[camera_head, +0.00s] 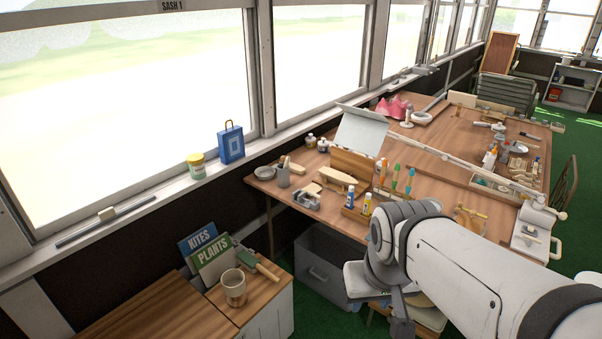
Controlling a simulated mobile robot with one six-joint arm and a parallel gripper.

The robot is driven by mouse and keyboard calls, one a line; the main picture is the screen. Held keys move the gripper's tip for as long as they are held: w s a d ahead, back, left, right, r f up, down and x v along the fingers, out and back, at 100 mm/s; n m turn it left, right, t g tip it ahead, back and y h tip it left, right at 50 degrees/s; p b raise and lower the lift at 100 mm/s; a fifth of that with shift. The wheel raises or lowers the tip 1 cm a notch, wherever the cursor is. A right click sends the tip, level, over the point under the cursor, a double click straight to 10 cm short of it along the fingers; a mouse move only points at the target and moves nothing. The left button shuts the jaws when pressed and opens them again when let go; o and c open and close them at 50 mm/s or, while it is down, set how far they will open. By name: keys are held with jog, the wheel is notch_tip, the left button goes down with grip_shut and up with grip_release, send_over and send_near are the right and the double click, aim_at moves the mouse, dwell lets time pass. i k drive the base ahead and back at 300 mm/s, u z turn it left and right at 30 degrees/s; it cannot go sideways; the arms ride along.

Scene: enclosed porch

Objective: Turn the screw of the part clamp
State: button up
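A small grey metal clamp-like device (307,198) sits near the front left edge of the long wooden workbench (262,180). It looks like the part clamp, but its screw is too small to make out clearly. My white arm reaches in from the lower right and bends downward in front of the bench, to the right of and nearer than this device. My gripper's fingers cannot be made out, and nothing of mine touches the device.
Glue bottles (350,196), a wooden block plane shape (337,176) and a grey cup (283,177) stand close around the device. A grey bin (318,272) is below the bench. A low cabinet (262,311) with a mug (233,288) stands at lower left.

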aim_at(315, 194)
jog(key=i, duration=1)
jog(key=u, duration=0.05)
jog(key=k, duration=1.25)
jog(key=z, duration=0.35)
jog(key=i, duration=1.65)
jog(key=u, duration=0.65)
